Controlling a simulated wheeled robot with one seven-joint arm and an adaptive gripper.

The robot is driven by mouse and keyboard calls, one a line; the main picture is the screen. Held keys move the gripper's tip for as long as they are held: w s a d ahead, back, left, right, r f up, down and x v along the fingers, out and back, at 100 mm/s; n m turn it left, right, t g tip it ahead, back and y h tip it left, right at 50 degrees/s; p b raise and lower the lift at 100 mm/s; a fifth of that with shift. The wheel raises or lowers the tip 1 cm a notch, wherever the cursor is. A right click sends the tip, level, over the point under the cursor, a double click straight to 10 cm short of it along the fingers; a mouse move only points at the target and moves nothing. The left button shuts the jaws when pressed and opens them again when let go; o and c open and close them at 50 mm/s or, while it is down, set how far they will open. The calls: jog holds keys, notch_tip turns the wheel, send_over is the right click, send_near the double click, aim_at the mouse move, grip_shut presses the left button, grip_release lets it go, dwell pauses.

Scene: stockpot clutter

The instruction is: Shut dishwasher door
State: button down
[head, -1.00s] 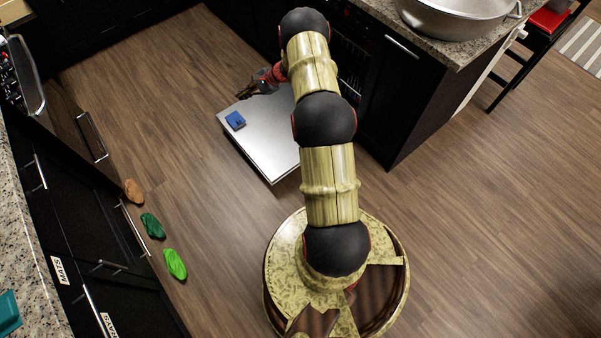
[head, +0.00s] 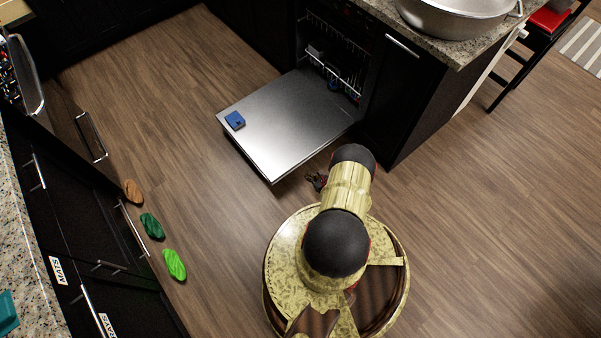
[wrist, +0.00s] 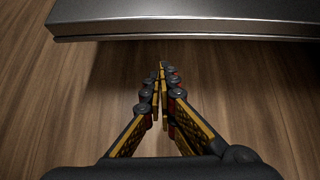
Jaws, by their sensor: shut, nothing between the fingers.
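The dishwasher door (head: 283,122) is open and lies flat, low above the floor, with a blue item (head: 235,120) on its inner face near the far left corner. The dishwasher's opening (head: 335,58) shows a rack inside. My gripper (head: 313,180) is just off the door's near right edge, partly hidden by my arm. In the wrist view my gripper (wrist: 161,68) is shut and empty, low over the wood floor. The door's edge (wrist: 190,38) crosses the top of that view, ahead of and apart from the fingertips. A gap shows under the door.
A counter with a large steel pot (head: 452,18) stands at upper right, above a dark cabinet (head: 415,105). Brown, dark green (head: 152,226) and bright green (head: 174,264) items lie on the floor by the left cabinets. The floor left of the door is clear.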

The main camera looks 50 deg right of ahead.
jog(key=b+x, duration=0.1)
jog(key=x, duration=0.2)
jog(key=f+b+x, duration=0.1)
jog(key=b+x, duration=0.1)
jog(key=x, duration=0.1)
jog(key=s+b+x, duration=0.1)
jog(key=b+x, duration=0.1)
jog(key=x, duration=0.2)
jog(key=shift+s+a+f, duration=0.1)
jog(key=shift+a+f, duration=0.15)
jog(key=shift+a, duration=0.05)
jog(key=shift+d+r, duration=0.15)
jog(key=shift+r, duration=2.05)
